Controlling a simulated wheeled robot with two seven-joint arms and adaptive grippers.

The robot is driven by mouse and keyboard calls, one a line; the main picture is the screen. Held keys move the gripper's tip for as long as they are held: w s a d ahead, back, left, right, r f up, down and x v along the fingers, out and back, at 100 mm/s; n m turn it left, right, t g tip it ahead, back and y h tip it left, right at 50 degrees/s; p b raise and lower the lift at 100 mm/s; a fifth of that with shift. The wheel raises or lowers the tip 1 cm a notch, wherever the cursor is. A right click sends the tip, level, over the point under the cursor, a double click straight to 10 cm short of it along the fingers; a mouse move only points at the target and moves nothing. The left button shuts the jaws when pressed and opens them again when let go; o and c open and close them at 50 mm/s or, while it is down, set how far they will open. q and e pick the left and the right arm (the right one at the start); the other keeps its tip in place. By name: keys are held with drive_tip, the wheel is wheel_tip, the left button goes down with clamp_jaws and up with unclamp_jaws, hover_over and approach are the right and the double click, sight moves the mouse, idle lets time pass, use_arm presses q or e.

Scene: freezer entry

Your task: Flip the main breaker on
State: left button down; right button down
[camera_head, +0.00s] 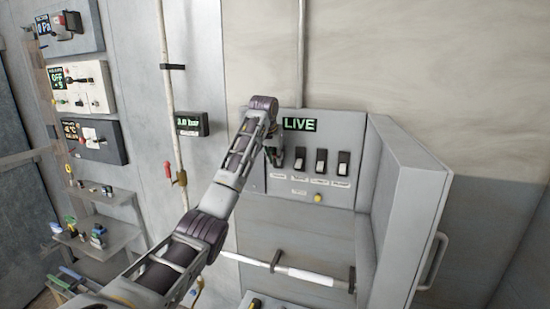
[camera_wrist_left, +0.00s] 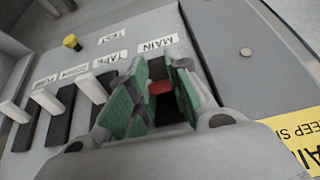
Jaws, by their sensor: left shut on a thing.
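The breaker panel (camera_head: 340,125) is a grey open box on the wall with a green "LIVE" readout (camera_head: 299,124). The main breaker's red lever (camera_wrist_left: 160,87) shows in the left wrist view beside the "MAIN" label (camera_wrist_left: 157,44). My left gripper (camera_head: 274,155) is at the left end of the breaker row and hides the main breaker in the head view. In the left wrist view its green-padded fingers (camera_wrist_left: 158,98) are on either side of the red lever, shut on it. My right gripper is in neither view.
Several smaller breakers with white levers (camera_head: 321,161) sit right beside the main one. A yellow test button (camera_head: 318,198) is below them. The panel door (camera_head: 412,215) stands open at the right. A pipe with a red handle (camera_head: 168,169) and a pressure readout (camera_head: 191,123) are left.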

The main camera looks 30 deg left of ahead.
use_arm(q)
drive_tip(key=c, duration=1.3)
unclamp_jaws()
drive_tip(key=shift+r, duration=0.15)
drive_tip(key=shift+v, duration=5.85)
